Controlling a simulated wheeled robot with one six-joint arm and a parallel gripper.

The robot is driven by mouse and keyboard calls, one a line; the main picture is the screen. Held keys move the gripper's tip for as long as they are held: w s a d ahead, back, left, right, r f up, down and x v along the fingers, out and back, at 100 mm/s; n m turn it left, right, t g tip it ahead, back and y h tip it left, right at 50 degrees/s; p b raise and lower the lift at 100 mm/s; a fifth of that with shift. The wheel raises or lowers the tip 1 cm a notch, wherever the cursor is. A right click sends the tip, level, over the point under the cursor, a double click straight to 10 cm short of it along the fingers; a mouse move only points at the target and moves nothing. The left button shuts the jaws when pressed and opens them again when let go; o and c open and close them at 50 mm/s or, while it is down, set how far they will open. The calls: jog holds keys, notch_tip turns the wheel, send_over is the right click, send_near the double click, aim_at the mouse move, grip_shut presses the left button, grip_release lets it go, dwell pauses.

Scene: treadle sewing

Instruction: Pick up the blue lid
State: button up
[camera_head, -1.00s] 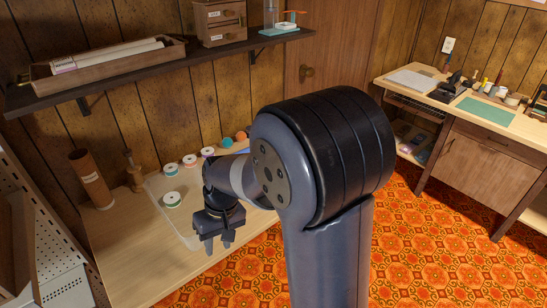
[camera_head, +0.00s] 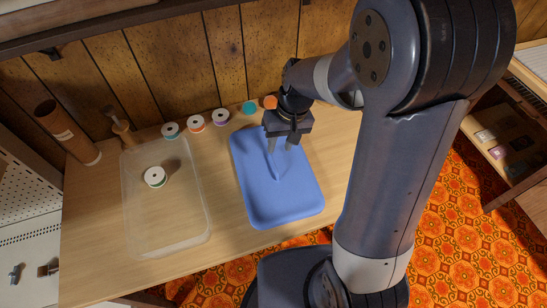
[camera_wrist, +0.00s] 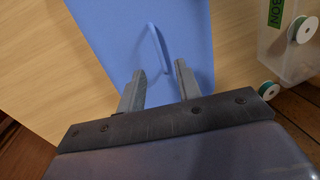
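The blue lid (camera_head: 262,207) lies flat on the wooden bench, right of the clear bin. It has a thin raised handle (camera_head: 274,167) along its middle. My gripper (camera_head: 281,149) is over the far part of the lid, pointing down, with its fingers apart and nothing held. In the wrist view the lid (camera_wrist: 110,30) fills the top middle. Its handle (camera_wrist: 155,43) runs toward the gap between my fingertips (camera_wrist: 160,69), its near end between them. I cannot tell how far the fingertips are above the lid.
The clear bin (camera_head: 205,238) holds a green-and-white spool (camera_head: 155,177). Several spools, including a purple one (camera_head: 221,116) and a teal one (camera_head: 249,107), line the wall. A cardboard tube (camera_head: 66,132) stands far left. A dark shelf (camera_head: 100,22) overhangs the bench.

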aim_at(275, 166)
jog(key=shift+s+a+f, duration=0.1)
jog(key=shift+a+f, duration=0.05)
jog(key=shift+f, duration=0.5)
jog(key=shift+s+a+f, duration=0.1)
jog(key=shift+f, duration=0.5)
jog(key=shift+s+a+f, duration=0.1)
jog(key=shift+a+f, duration=0.1)
jog(key=shift+f, duration=1.25)
jog(key=shift+s+a+f, duration=0.1)
jog(key=shift+a+f, duration=0.05)
jog(key=shift+f, duration=1.3)
jog(key=shift+c, duration=0.2)
grip_shut()
